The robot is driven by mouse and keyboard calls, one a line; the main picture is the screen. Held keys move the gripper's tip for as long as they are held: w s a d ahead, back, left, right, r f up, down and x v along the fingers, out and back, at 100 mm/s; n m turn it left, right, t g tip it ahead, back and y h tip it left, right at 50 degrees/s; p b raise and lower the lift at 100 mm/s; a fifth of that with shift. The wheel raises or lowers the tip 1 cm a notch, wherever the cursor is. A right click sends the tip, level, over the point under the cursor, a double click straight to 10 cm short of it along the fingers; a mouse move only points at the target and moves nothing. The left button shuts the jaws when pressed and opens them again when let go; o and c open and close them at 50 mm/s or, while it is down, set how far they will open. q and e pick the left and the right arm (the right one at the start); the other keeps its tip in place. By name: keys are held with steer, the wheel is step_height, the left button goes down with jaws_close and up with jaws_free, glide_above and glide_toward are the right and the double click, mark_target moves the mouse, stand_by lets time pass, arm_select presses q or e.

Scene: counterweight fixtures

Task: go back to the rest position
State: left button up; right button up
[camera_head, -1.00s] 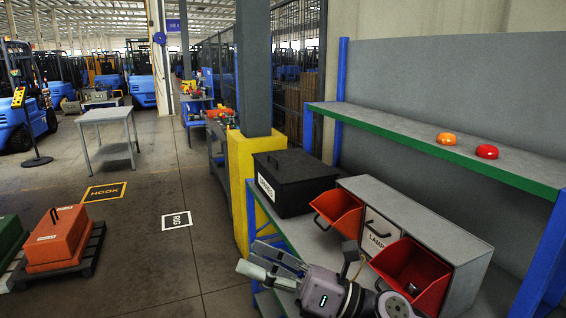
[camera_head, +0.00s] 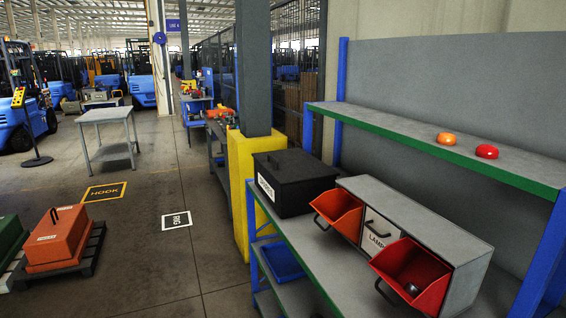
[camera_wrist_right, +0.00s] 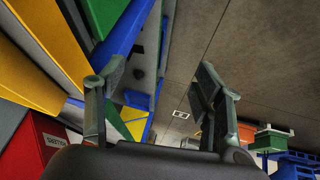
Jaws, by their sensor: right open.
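My right gripper (camera_wrist_right: 161,88) shows in the right wrist view, with its two dark fingers spread apart and nothing between them. Bare floor and a blue-edged structure lie beyond the fingers. Neither gripper shows in the head view, and my left gripper is in no view.
A workbench (camera_head: 290,232) carries a black lidded box (camera_head: 292,182) and a grey bin unit (camera_head: 420,212) with two tilted-out red bins. An orange dome (camera_head: 446,138) and a red dome (camera_head: 487,151) sit on the upper shelf (camera_head: 400,130). A yellow post base (camera_head: 241,190) adjoins the bench. Floor left is partly clear.

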steer(key=s+f+m+g, duration=0.1)
steer(key=s+f+g, duration=0.15)
steer(key=s, duration=0.45)
step_height(320, 180, down, 28)
steer(key=s+g+b, duration=0.1)
steer(key=b, duration=0.1)
steer(key=s+d+f+g, duration=0.1)
steer(key=s+d+f, duration=0.2)
steer(key=s+f, duration=1.3)
steer(key=shift+s+f+b, duration=0.3)
steer(key=shift+s+b, duration=0.05)
steer(key=shift+b, duration=0.1)
steer(key=shift+g, duration=0.25)
